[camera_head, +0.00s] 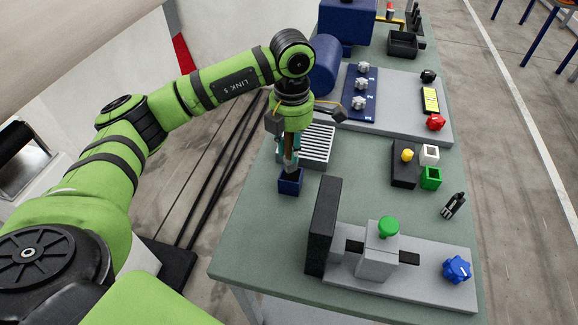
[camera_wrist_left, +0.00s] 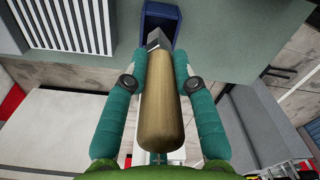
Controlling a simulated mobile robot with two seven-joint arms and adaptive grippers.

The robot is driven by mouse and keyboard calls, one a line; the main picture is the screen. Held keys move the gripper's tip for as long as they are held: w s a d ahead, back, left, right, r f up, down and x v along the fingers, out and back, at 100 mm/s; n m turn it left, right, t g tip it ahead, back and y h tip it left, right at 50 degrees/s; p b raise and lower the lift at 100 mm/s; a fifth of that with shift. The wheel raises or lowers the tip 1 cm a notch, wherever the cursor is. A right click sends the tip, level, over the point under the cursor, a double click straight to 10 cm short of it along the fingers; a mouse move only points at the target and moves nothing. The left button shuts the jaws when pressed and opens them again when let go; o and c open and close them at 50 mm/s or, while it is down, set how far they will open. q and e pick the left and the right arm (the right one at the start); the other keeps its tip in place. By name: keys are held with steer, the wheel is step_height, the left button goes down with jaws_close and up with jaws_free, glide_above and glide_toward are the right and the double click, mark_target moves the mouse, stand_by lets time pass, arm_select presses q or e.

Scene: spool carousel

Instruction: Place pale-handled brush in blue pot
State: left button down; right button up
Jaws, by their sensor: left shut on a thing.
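The blue pot (camera_head: 290,182), a small square open box, stands on the green table near its left edge. It also shows at the top of the left wrist view (camera_wrist_left: 157,12). My left gripper (camera_head: 290,160) is directly above the pot, pointing down. It is shut on the pale-handled brush (camera_wrist_left: 160,100), whose wooden handle lies between the teal fingers. The brush's grey metal end points at the pot's opening. I cannot tell whether the tip is inside the pot or just above it. My right gripper is in neither view.
A ribbed grey tray (camera_head: 318,145) stands just behind the pot. A black upright plate (camera_head: 323,225) on a grey fixture with a green knob (camera_head: 388,227) is to the front right. The table's left edge is close to the pot. Clear table lies right of the pot.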

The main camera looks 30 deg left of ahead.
mark_target(290, 164)
arm_select(q)
steer(key=shift+a+f, duration=0.1)
steer(key=shift+f, duration=0.85)
step_height(290, 164, down, 3)
steer(key=shift+f+p, duration=0.1)
steer(key=shift+p, duration=0.75)
steer(key=shift+f, duration=0.5)
steer(key=c, duration=1)
jaws_free()
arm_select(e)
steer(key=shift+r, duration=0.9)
arm_select(q)
steer(key=shift+r, duration=0.1)
